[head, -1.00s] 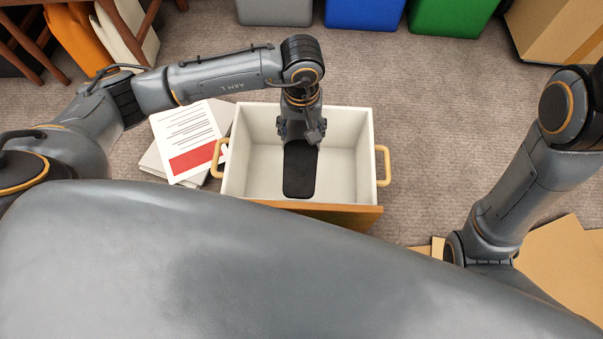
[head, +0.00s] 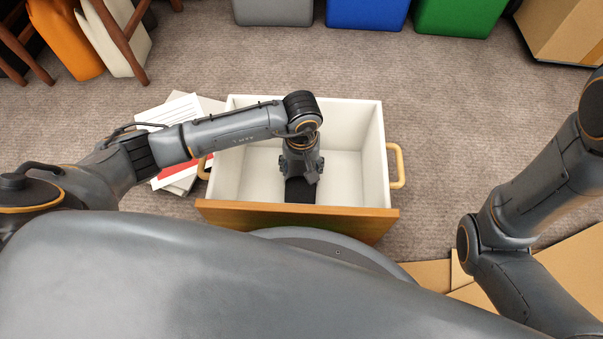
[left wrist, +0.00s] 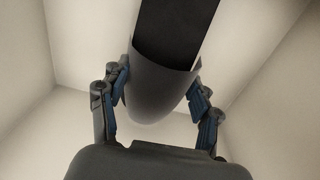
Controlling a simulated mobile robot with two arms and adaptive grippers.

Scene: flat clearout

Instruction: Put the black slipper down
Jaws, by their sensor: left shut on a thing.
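The black slipper (head: 300,191) is inside the white drawer-like box, partly hidden in the head view by my left gripper and the wooden front. My left gripper (head: 301,176) points down into the box and is shut on the slipper. In the left wrist view, the slipper (left wrist: 165,85) sits between both fingers of the gripper (left wrist: 160,88), its rounded grey end toward the palm and its black top running away. I cannot tell whether the slipper touches the box floor. My right gripper is out of view; only my right arm shows.
The white box (head: 373,135) has a wooden front (head: 350,222) and yellow side handles (head: 396,165). Papers (head: 170,112) lie at its left. Grey (head: 272,10), blue (head: 365,12) and green (head: 460,15) bins stand behind. Flat cardboard (head: 555,265) lies at right.

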